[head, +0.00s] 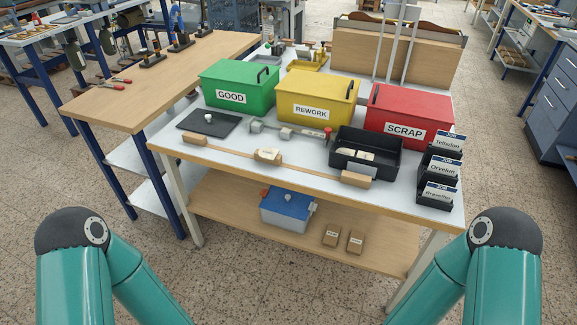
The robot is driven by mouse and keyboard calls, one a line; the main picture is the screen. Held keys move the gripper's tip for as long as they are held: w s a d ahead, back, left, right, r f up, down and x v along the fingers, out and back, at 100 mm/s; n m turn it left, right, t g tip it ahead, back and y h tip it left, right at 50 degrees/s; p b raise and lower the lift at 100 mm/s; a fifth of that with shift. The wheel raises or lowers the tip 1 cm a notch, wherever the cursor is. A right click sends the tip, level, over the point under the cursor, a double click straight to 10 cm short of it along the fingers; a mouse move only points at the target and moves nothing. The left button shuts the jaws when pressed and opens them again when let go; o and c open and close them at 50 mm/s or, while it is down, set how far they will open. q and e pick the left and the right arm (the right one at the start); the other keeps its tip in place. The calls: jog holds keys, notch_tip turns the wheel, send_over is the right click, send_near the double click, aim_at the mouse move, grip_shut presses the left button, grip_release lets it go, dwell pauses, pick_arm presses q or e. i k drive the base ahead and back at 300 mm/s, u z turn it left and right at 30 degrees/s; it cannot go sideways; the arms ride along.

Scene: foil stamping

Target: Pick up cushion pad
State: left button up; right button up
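No item is labelled as the cushion pad, and I cannot tell for sure which it is. A flat dark square pad (197,125) lies on the white worktable at the left, with a small white round piece (208,118) on it. A small tan block (268,156) with a pale top sits near the front middle of the table, on a thin wooden strip. A black open tray (342,166) at the right front holds pale pieces. My two teal arms show at the bottom left and right, short of the table. Neither gripper is in view.
Green GOOD (237,86), yellow REWORK (316,97) and red SCRAP (407,115) bins stand along the table. Black JOB card holders (436,195) stand at the right corner. A blue-lidded box (287,207) sits on the lower shelf. A wooden bench (150,75) adjoins at left.

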aim_at(267, 153)
jog(key=u, duration=0.2)
jog(key=i, duration=0.95)
jog(key=z, duration=2.8)
jog(key=k, duration=0.4)
